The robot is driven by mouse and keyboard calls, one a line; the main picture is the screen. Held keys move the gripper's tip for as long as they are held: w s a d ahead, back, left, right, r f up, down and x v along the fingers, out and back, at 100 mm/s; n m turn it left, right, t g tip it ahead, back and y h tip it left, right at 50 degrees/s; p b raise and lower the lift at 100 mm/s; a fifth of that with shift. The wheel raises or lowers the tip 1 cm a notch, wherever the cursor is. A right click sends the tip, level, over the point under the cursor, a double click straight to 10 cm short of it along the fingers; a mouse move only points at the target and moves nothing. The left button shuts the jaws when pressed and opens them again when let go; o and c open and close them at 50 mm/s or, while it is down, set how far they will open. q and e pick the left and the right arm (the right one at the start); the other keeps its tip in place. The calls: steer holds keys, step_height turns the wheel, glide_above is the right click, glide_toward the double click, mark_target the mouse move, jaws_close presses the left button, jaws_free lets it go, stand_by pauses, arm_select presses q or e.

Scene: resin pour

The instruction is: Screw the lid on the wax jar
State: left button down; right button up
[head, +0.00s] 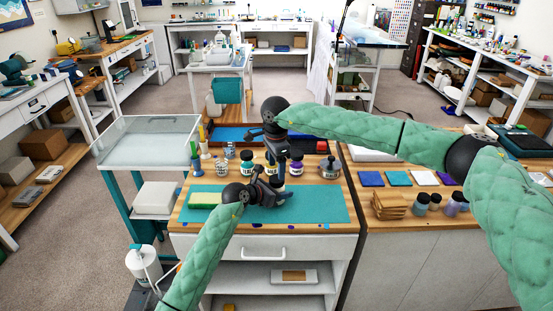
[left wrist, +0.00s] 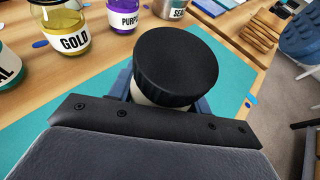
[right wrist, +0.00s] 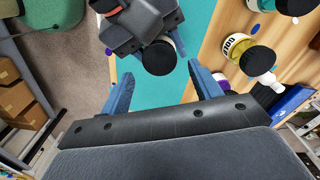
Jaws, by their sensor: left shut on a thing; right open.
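The wax jar is pale with a wide black lid on top. In the left wrist view the lid (left wrist: 176,66) covers most of the jar body (left wrist: 146,101), which sits between my blue left fingers. How tightly the lid sits cannot be told. My left gripper (head: 277,193) is shut on the jar over the teal mat (head: 318,204). My right gripper (head: 275,172) points down from above. In the right wrist view its blue fingers (right wrist: 162,85) are open and apart, with the lid's black top (right wrist: 160,57) beyond and between them, not gripped.
Behind the mat stand several jars, including a gold jar (left wrist: 62,30), a purple jar (left wrist: 122,14) and a dark pot (head: 329,168). A yellow-green sponge (head: 205,199) lies at the mat's left. The mat's right part is clear. Wooden coasters (head: 388,206) stand at the right.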

steer(key=shift+f, duration=2.2)
steer(key=shift+c, duration=0.2)
steer(key=c, duration=0.9)
steer(key=o, duration=1)
steer(key=shift+o, duration=0.2)
